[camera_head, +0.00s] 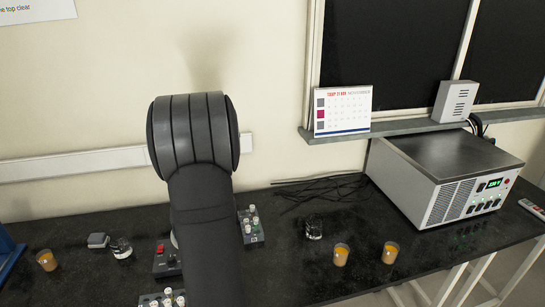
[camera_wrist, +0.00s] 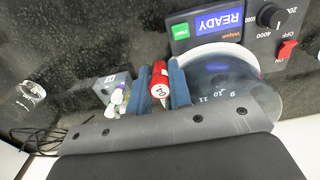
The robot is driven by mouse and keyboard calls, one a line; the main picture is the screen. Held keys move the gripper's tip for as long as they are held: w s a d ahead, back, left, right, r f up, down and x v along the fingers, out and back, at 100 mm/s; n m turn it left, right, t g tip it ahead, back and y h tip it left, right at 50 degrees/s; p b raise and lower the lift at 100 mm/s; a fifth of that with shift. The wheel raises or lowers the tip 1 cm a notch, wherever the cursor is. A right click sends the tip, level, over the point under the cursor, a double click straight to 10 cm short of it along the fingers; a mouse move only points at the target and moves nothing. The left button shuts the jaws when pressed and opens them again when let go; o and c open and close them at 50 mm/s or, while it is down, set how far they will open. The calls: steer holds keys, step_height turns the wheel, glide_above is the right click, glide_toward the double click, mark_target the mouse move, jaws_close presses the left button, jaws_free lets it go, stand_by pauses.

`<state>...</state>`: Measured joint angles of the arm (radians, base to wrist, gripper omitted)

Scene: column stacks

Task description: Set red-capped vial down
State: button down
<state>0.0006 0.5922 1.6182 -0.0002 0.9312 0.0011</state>
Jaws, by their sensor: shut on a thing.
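The red-capped vial (camera_wrist: 160,78) shows in the wrist view, its red side marked with a small white label. My gripper (camera_wrist: 158,92) is shut on it, with a blue finger on either side. Right beside it is a round white-rimmed device (camera_wrist: 222,72) with numbered positions and a blue READY display. I cannot tell how high the vial is above the surface. In the head view my own arm hides the gripper and the red-capped vial.
In the head view, racks of capped vials stand right of my arm (camera_head: 250,228) and at the front edge (camera_head: 160,300). Orange-filled beakers (camera_head: 341,255), a clear glass (camera_head: 314,229) and a power unit (camera_head: 442,180) are to the right.

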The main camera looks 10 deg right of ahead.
steer(key=d+m, duration=0.1)
steer(key=d, duration=1.4)
steer(key=s+d+r+m, duration=0.1)
steer(key=s+d, duration=0.5)
steer(key=d, duration=0.4)
steer(key=s+d+r, duration=0.1)
steer(key=s+d, duration=0.5)
steer(key=d, duration=0.4)
steer(key=s+d+r+m, duration=0.1)
steer(key=s+d, duration=0.5)
steer(key=d, duration=0.4)
steer(key=w+a+f, duration=0.1)
steer(key=w+f, duration=0.1)
steer(key=w, duration=0.1)
steer(key=w+a+f, duration=0.1)
steer(key=w+f, duration=0.2)
steer(key=w, duration=0.1)
steer(key=w+a+f, duration=0.1)
steer(key=w+f, duration=0.1)
steer(key=w, duration=0.1)
steer(key=shift+w+f, duration=0.15)
steer(key=shift+w, duration=0.1)
steer(key=shift+f, duration=2)
steer(key=shift+f, duration=0.1)
